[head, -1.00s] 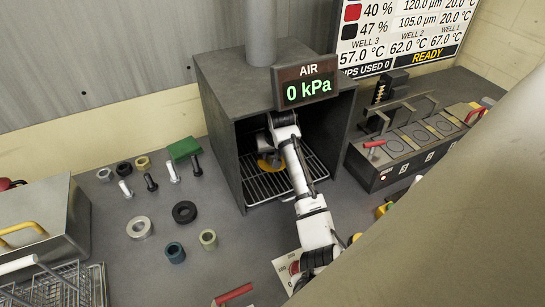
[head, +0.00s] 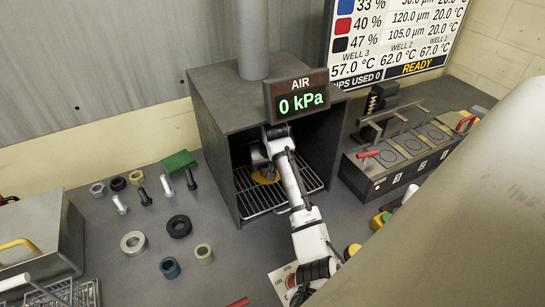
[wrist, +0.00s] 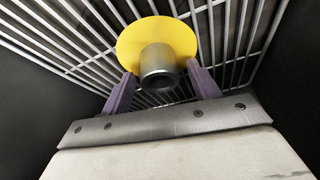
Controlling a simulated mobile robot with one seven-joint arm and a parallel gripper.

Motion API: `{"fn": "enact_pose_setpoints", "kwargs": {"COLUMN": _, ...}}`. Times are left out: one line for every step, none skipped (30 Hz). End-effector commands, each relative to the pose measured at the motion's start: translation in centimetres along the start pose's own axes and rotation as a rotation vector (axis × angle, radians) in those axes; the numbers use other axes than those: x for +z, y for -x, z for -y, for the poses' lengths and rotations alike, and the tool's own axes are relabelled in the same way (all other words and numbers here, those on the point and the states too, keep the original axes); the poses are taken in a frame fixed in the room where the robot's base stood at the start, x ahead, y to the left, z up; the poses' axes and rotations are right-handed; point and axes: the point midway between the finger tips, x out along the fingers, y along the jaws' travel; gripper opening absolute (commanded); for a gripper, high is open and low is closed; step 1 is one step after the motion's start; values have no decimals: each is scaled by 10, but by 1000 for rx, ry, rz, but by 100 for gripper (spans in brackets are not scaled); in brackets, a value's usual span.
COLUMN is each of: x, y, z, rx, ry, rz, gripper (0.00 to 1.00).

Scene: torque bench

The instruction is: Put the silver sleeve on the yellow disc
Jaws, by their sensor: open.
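The yellow disc (head: 266,178) lies on the wire rack inside the grey chamber. It also shows in the wrist view (wrist: 140,38), flat against the rack bars. The silver sleeve (wrist: 157,66) stands on the disc in the wrist view, near its edge closest to my gripper, with its dark open bore facing the camera. My gripper (wrist: 162,80) is open, with one purple finger on each side of the sleeve and a visible gap at the right. Whether the left finger touches it I cannot tell. In the head view the arm mostly hides the sleeve and fingertips.
The chamber (head: 215,160) has close walls and a roof carrying a 0 kPa display (head: 302,102). Several rings and bolts lie on the bench to its left, including a silver ring (head: 123,243). A block with wells (head: 400,160) stands to the right.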

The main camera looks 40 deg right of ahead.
Motion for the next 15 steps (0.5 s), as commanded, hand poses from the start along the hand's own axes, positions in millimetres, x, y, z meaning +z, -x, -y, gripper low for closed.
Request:
{"fn": "enact_pose_setpoints", "kwargs": {"x": -2, "y": 9, "z": 1, "rx": -2, "ry": 0, "rz": 0, "gripper": 61}}
{"fn": "enact_pose_setpoints", "kwargs": {"x": -2, "y": 13, "z": 1, "rx": -2, "ry": 0, "rz": 0, "gripper": 61}}
{"fn": "enact_pose_setpoints", "kwargs": {"x": -3, "y": 19, "z": 1, "rx": -3, "ry": -1, "rz": 0, "gripper": 61}}
{"fn": "enact_pose_setpoints", "kwargs": {"x": -3, "y": 23, "z": 1, "rx": -3, "ry": -1, "rz": -1, "gripper": 61}}
{"fn": "enact_pose_setpoints", "kwargs": {"x": -3, "y": 28, "z": 1, "rx": -3, "ry": 0, "rz": -1, "gripper": 61}}
{"fn": "enact_pose_setpoints", "kwargs": {"x": -3, "y": 34, "z": 1, "rx": -2, "ry": -1, "rz": 0, "gripper": 61}}
{"fn": "enact_pose_setpoints", "kwargs": {"x": 4, "y": 33, "z": 0, "rx": -4, "ry": -3, "rz": 1, "gripper": 61}}
{"fn": "enact_pose_setpoints", "kwargs": {"x": 11, "y": 33, "z": 1, "rx": -5, "ry": -3, "rz": 1, "gripper": 61}}
{"fn": "enact_pose_setpoints", "kwargs": {"x": 19, "y": 36, "z": 0, "rx": -4, "ry": -4, "rz": 0, "gripper": 61}}
{"fn": "enact_pose_setpoints", "kwargs": {"x": 25, "y": 39, "z": 0, "rx": -4, "ry": -3, "rz": 0, "gripper": 61}}
{"fn": "enact_pose_setpoints", "kwargs": {"x": 30, "y": 41, "z": 1, "rx": -5, "ry": -3, "rz": -1, "gripper": 61}}
{"fn": "enact_pose_setpoints", "kwargs": {"x": 38, "y": 43, "z": 0, "rx": -4, "ry": -4, "rz": 0, "gripper": 61}}
{"fn": "enact_pose_setpoints", "kwargs": {"x": 44, "y": 45, "z": 0, "rx": -4, "ry": -4, "rz": 0, "gripper": 61}}
{"fn": "enact_pose_setpoints", "kwargs": {"x": 50, "y": 48, "z": 1, "rx": -5, "ry": -3, "rz": -1, "gripper": 61}}
{"fn": "enact_pose_setpoints", "kwargs": {"x": 57, "y": 51, "z": 1, "rx": -4, "ry": -4, "rz": -1, "gripper": 61}}
